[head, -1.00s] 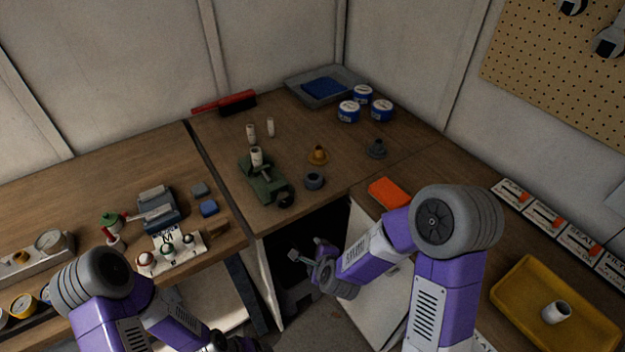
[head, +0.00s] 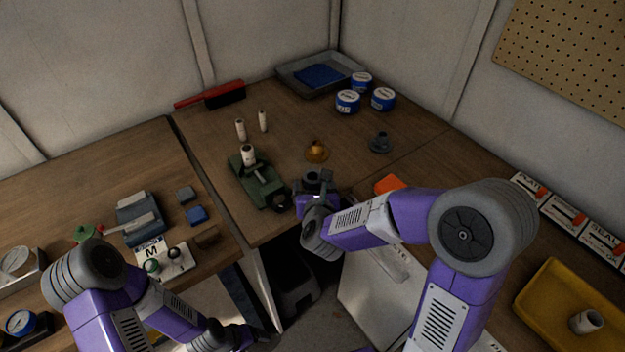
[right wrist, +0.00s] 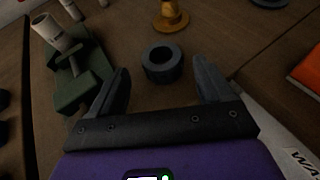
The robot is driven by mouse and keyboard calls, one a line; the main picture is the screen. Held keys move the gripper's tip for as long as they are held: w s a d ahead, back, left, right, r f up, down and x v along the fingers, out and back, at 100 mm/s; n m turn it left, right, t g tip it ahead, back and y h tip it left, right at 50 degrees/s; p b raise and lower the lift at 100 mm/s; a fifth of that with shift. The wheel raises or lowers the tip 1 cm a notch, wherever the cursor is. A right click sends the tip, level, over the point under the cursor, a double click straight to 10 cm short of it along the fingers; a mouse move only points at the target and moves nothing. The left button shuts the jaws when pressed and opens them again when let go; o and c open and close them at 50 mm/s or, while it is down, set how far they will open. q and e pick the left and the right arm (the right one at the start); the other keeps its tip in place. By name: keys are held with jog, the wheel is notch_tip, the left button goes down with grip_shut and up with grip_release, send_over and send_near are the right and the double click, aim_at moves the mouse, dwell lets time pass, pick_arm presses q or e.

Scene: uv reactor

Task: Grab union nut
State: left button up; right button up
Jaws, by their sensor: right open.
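The union nut looks like a dark grey ring (right wrist: 162,75) standing on the wooden bench in the right wrist view, its round hole facing up. My right gripper (head: 313,184) is open at the bench's front corner. In the right wrist view its two fingers point toward the ring, one on each side, with the ring just beyond or level with the tips and no contact visible. In the head view the gripper largely hides the ring. My left gripper (head: 232,338) is low at the bottom edge, dark and unclear.
A green vise (head: 262,190) holding a white tube is left of the ring. An amber fitting (head: 316,152) stands behind it and a grey flanged fitting (head: 380,144) further right. An orange block (head: 388,184) lies to the right. Blue-white tins (head: 348,101) stand further back.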

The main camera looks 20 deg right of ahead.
aim_at(312, 174)
jog(key=shift+x, duration=1.85)
jog(key=shift+d+f, duration=0.1)
jog(key=shift+f, duration=0.05)
jog(key=c, duration=1.1)
